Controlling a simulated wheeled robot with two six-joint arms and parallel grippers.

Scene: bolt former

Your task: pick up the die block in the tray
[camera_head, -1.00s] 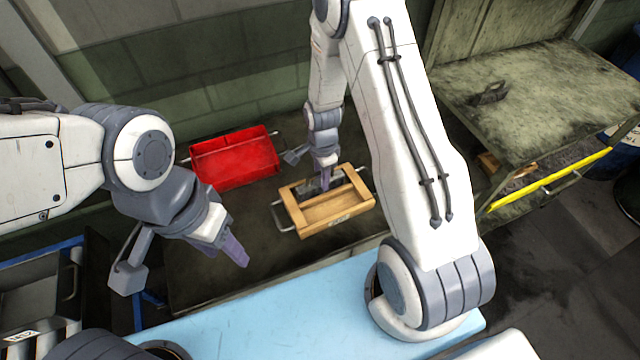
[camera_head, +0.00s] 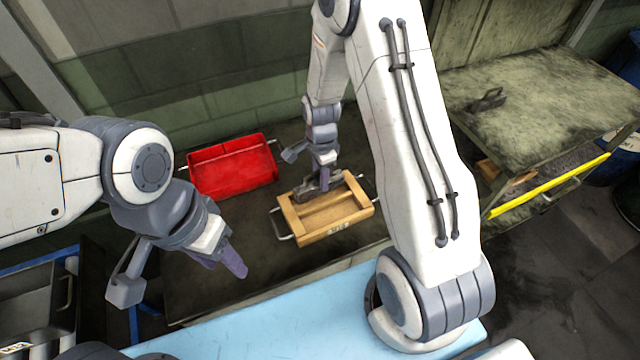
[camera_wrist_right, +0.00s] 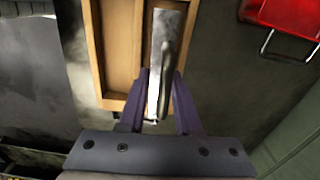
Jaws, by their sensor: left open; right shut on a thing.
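The die block (camera_head: 306,194) is a grey metal piece over the back left part of the wooden tray (camera_head: 336,236). My right gripper (camera_head: 325,184) is shut on it. The block appears raised slightly above the tray (camera_wrist_right: 87,40); the exact gap cannot be told. My left gripper (camera_head: 226,265) is open and empty, in front of the tray and to its left.
A red tray (camera_head: 231,168) stands left of the wooden tray on the dark bench. A worn metal cabinet (camera_head: 540,115) with a yellow-edged front stands at the right. A light blue surface (camera_head: 290,315) lies in front. Dark bench between the trays and the blue surface is clear.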

